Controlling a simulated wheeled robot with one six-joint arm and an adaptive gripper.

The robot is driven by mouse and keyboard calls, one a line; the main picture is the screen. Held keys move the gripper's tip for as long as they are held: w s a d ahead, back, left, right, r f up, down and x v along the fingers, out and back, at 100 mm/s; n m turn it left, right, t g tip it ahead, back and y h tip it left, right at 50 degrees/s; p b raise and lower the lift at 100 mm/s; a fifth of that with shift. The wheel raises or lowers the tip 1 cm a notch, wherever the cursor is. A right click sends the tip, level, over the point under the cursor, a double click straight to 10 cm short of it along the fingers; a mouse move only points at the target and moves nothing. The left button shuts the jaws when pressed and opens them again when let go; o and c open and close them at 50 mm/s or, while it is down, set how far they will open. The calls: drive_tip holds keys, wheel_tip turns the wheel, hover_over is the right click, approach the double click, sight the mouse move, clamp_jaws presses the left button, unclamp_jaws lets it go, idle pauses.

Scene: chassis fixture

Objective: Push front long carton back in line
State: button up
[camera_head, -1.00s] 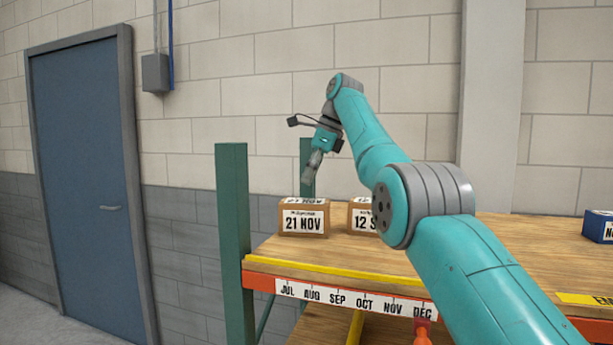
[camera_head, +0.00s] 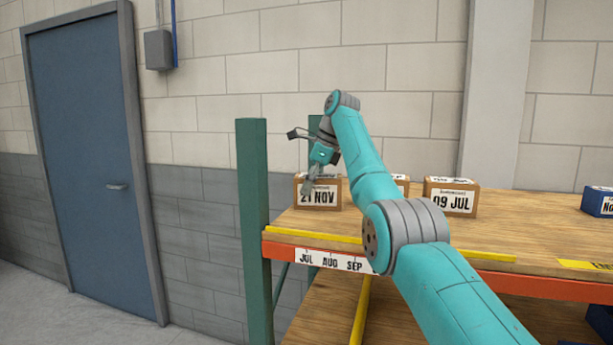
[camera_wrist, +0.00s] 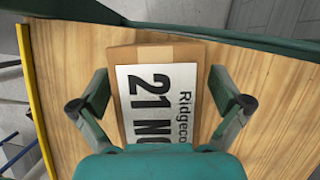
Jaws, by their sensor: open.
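A brown carton (camera_head: 326,203) labelled 21 NOV stands at the left end of the shelf top, near the green post. In the wrist view this carton (camera_wrist: 150,52) lies between my two fingers, its label reading sideways. My gripper (camera_head: 308,188) is open, pointing down at the carton in the head view. In the wrist view the gripper (camera_wrist: 160,88) has a finger on each side, with gaps of wood showing; I cannot tell whether anything touches. A second carton (camera_head: 402,183) is mostly hidden behind my arm. A third carton (camera_head: 452,198), labelled 09 JUL, stands to its right.
The wooden shelf (camera_head: 520,225) has a yellow strip (camera_head: 312,234) near its front edge and a month strip (camera_head: 333,261) below. A green post (camera_head: 252,200) rises close to the left. A blue box (camera_head: 598,201) sits far right. Wood between it and the 09 JUL carton is clear.

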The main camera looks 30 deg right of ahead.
drive_tip(key=shift+a+f, duration=0.15)
drive_tip(key=shift+f, duration=0.15)
drive_tip(key=shift+w, duration=0.1)
drive_tip(key=c, duration=1.7)
